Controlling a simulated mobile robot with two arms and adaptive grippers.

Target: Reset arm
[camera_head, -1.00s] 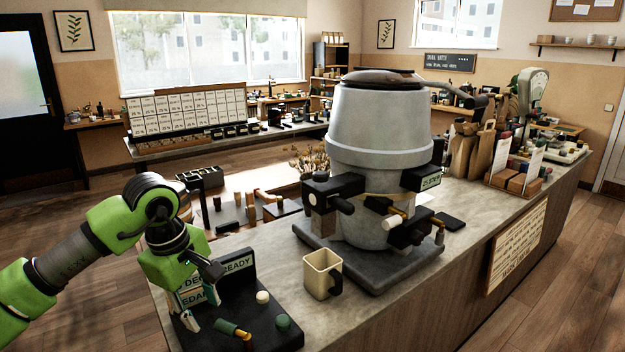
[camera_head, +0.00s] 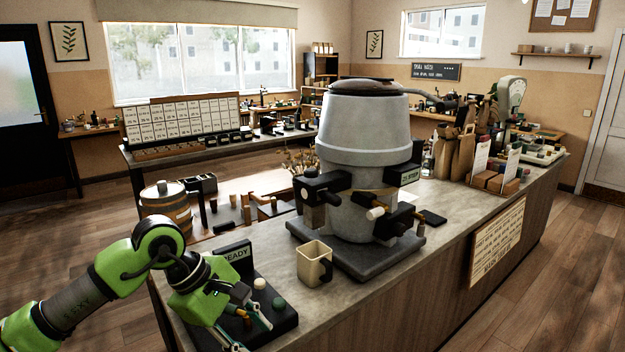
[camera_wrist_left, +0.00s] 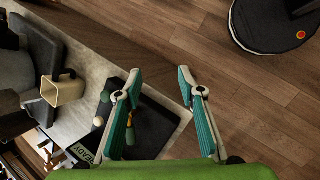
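My left arm, green and grey, comes in from the left in the head view. Its gripper (camera_head: 250,328) hangs over the front of a black board (camera_head: 282,322) with a READY sign (camera_head: 236,254). In the left wrist view the gripper's two teal-padded fingers (camera_wrist_left: 162,122) are wide apart with nothing held between them. The board (camera_wrist_left: 160,128) lies below, partly behind the near finger. A green-and-brass handled piece (camera_wrist_left: 130,130) shows beside the left finger in that view. My right gripper is not in view.
A cream mug (camera_head: 314,263) stands right of the board, before a large grey machine (camera_head: 365,130) on the counter. A wooden barrel (camera_head: 166,208) stands behind my left arm. Open floor (camera_wrist_left: 240,100) lies beyond the counter edge in the wrist view.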

